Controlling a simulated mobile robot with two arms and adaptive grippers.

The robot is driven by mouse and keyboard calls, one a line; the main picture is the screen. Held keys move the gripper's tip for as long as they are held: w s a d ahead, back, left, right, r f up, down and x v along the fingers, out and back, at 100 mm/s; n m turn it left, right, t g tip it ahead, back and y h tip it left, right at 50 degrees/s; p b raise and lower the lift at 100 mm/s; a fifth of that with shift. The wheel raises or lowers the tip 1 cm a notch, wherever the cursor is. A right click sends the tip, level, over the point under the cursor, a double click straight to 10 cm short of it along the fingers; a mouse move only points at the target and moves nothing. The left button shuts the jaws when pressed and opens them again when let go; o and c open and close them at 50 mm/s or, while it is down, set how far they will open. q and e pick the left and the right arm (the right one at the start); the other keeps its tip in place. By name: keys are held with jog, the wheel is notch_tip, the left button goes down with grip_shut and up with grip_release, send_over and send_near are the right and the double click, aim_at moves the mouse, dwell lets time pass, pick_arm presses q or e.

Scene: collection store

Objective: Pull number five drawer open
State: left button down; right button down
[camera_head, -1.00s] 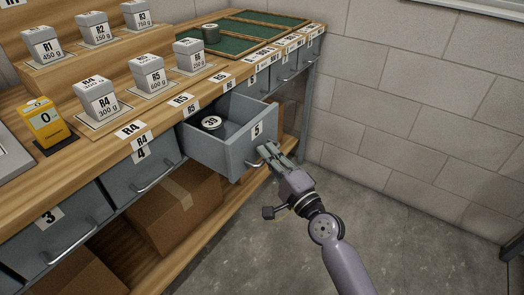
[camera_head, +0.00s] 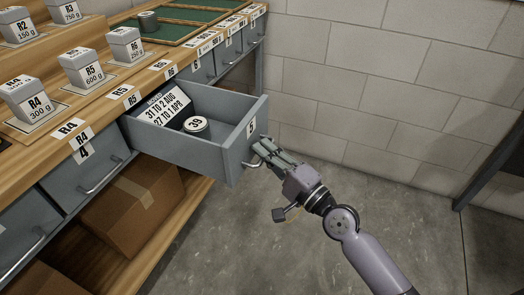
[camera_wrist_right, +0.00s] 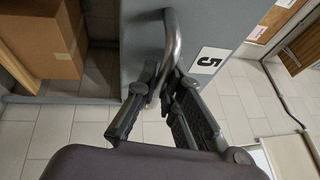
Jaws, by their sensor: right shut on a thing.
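The number five drawer (camera_head: 222,170) is pulled well out of the bench in the head view. Its front carries a white "5" label, which also shows in the right wrist view (camera_wrist_right: 208,62). Inside lie a round tin marked 39 (camera_head: 196,125) and a dark box with a dated label (camera_head: 165,110). My right gripper (camera_head: 262,150) is at the drawer front, shut on its curved metal handle (camera_wrist_right: 172,50). The fingers are on both sides of the handle bar in the wrist view. My left gripper is not in view.
The number 4 drawer (camera_head: 85,170) is shut left of drawer five. A cardboard box (camera_head: 130,210) sits on the lower shelf. Weight blocks such as R5 (camera_head: 88,68) stand on the bench top. Open concrete floor (camera_head: 250,245) lies in front.

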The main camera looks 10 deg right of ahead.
jog(key=shift+f, duration=0.1)
jog(key=c, duration=2)
grip_release()
jog(key=shift+s, duration=0.1)
jog(key=v, duration=1.2)
